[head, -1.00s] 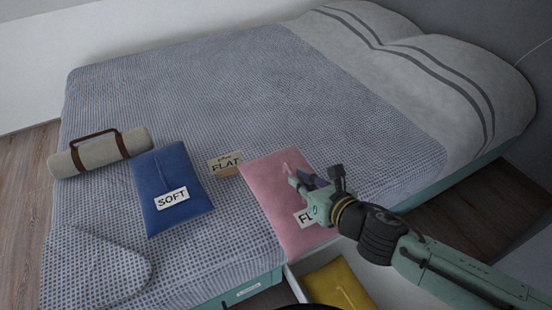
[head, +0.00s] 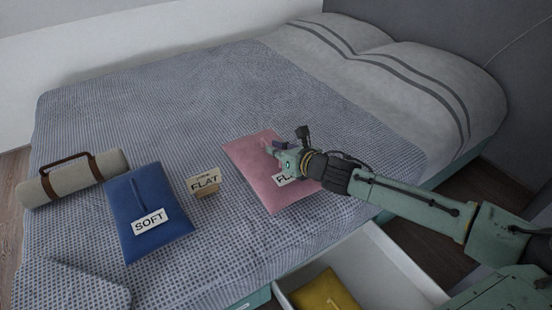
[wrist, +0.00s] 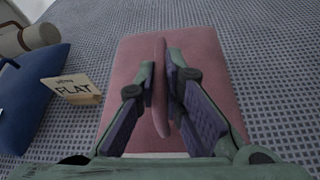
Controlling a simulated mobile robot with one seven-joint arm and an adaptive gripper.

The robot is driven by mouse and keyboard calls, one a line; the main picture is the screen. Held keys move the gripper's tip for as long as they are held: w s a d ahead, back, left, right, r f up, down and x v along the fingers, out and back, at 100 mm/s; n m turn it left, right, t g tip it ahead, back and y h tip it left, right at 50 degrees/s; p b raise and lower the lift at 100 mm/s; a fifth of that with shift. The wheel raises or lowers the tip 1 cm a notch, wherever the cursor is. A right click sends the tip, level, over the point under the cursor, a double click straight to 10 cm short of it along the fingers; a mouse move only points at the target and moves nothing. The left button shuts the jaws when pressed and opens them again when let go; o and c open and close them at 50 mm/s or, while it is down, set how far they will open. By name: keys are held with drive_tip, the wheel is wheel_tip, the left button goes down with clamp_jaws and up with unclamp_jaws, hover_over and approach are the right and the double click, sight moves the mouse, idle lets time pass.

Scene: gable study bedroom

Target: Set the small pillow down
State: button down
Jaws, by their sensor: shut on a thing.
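The small pink pillow (head: 256,166) has a white label, partly hidden behind my gripper, and a raised ridge along its middle. It is over the near part of the bed, right of the FLAT card (head: 205,182). My gripper (head: 279,152) is shut on the ridge. In the wrist view, both fingers (wrist: 161,95) pinch the ridge (wrist: 160,70) and the pillow (wrist: 205,50) spreads flat beneath them. The bed cover (head: 190,100) lies below. I cannot tell whether the pillow touches it.
A blue pillow (head: 150,197) labelled SOFT and a rolled beige bundle (head: 75,178) with brown straps lie to the left on the bed. An open white drawer (head: 395,262) at the front holds a yellow pillow (head: 322,292). The bed's middle is clear.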

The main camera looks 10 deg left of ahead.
sight(276, 161)
wheel_tip(276, 161, down, 3)
drive_tip(key=shift+f, duration=0.1)
drive_tip(key=c, duration=1.7)
unclamp_jaws()
drive_tip(key=v, duration=1.2)
drive_tip(key=shift+s+p, duration=0.1)
drive_tip(key=shift+p, duration=0.3)
